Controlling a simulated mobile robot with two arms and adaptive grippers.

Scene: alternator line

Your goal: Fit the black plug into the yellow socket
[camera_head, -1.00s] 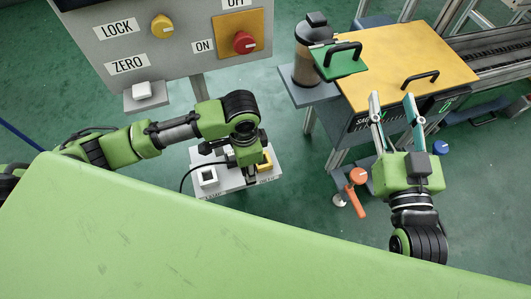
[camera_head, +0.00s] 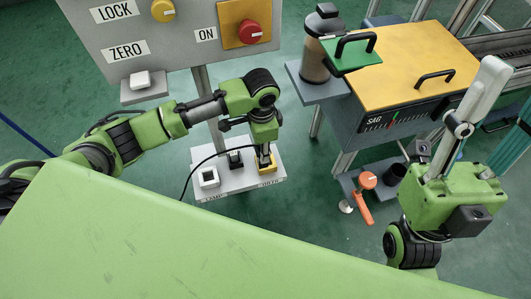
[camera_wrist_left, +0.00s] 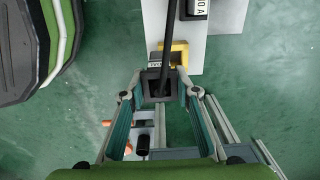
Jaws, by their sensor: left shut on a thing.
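My left gripper (camera_head: 265,150) is above the yellow socket (camera_head: 268,166) at the right end of a white socket board. In the left wrist view its fingers are shut on the black plug (camera_wrist_left: 157,86), whose black cable runs away from it past the yellow socket (camera_wrist_left: 182,55). The plug overlaps the near side of the socket in that view. I cannot tell whether they touch. In the head view the plug is mostly hidden by the gripper. My right gripper (camera_head: 497,122) is open and empty at the far right.
A control panel (camera_head: 185,45) stands behind. A yellow-topped machine (camera_head: 410,62) stands to the right, with an orange-handled tool (camera_head: 362,205) below it.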

